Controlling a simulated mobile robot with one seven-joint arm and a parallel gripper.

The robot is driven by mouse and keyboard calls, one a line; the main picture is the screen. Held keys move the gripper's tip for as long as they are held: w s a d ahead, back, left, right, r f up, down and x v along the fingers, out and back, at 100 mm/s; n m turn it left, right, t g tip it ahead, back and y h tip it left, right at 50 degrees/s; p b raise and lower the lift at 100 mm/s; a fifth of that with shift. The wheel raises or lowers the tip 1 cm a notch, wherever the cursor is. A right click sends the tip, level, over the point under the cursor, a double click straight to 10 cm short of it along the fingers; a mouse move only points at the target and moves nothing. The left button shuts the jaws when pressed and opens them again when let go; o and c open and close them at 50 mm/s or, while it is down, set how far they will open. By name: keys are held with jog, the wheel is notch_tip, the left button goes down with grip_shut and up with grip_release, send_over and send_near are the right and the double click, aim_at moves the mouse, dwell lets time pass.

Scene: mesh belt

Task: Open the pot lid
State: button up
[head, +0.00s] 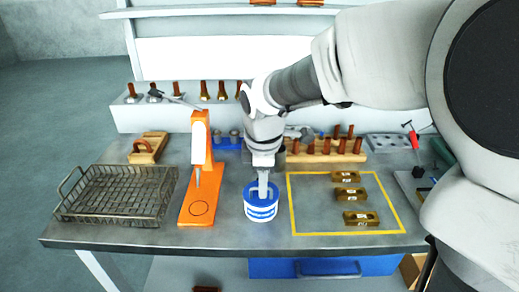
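A small white pot (262,212) with blue bands stands upright near the front edge of the workbench, right of the orange stand. Its top is partly hidden by my gripper, so I cannot tell the lid from the pot's rim. My gripper (263,190) points straight down over the pot, with its fingertips at the pot's top. The fingers are too small and overlapped to show whether they are open or closed on the lid.
An orange stand (198,180) with a downward tip is close left of the pot. A wire basket (118,195) lies farther left. Right is a yellow-outlined area (310,213) with brass blocks (348,194). Wooden-handled tools (325,146) line the back. Bare bench shows between basket and stand.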

grip_shut()
dwell(1.3)
